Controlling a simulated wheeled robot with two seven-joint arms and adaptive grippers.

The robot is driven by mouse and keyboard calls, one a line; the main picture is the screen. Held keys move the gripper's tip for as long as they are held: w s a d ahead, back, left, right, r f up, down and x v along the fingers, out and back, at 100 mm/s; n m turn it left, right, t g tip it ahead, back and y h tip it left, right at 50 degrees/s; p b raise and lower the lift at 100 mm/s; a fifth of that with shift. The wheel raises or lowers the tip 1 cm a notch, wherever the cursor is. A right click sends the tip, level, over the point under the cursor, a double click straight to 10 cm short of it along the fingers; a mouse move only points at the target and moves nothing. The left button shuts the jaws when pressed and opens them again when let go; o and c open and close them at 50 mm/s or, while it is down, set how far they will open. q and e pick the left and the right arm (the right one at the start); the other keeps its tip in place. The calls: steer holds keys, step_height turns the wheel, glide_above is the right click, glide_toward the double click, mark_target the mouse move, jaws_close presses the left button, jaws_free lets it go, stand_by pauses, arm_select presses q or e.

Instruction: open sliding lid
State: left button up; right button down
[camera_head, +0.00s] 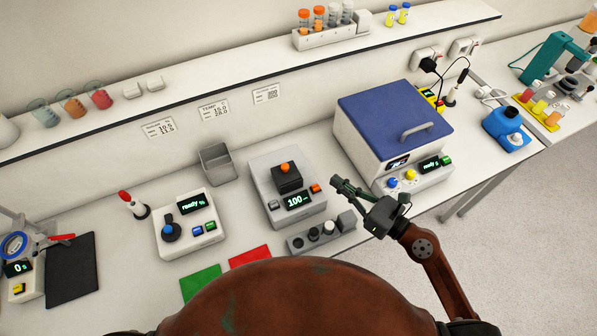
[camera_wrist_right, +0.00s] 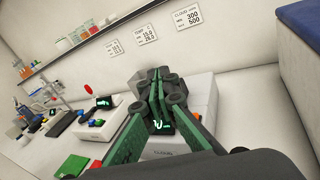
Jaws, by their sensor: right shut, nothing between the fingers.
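The grey-white meter (camera_head: 262,163) in the middle carries a black block (camera_head: 287,181) with an orange knob (camera_head: 285,168) on top. Its display reads about 100. To its right stands a larger white box (camera_head: 371,163) with a blue lid (camera_head: 385,117) and a grey handle; this lid is down. My right gripper (camera_head: 337,184) is shut and empty, between the meter and the blue-lidded box, touching neither as far as I can tell. In the right wrist view its fingers (camera_wrist_right: 157,82) are together and hide much of the meter (camera_wrist_right: 201,92). My left gripper is not in view.
A grey holder (camera_head: 319,238) with dark round items stands in front of the meter. A white device (camera_head: 186,239) with a blue-topped knob is left of it. Green (camera_head: 201,283) and red (camera_head: 250,256) mats lie near the front. A grey open bin (camera_head: 217,163) is behind.

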step_height(320, 180, down, 4)
steer(key=a+n+g, duration=0.1)
steer(key=n+g, duration=0.1)
steer(key=n, duration=0.1)
steer(key=p, duration=0.3)
glide_toward(288, 168)
steer(key=shift+h, duration=0.3)
steer(key=x, duration=0.6)
steer(key=shift+w+a+r, duration=0.1)
steer(key=shift+w+a, duration=0.1)
steer(key=shift+a, duration=0.25)
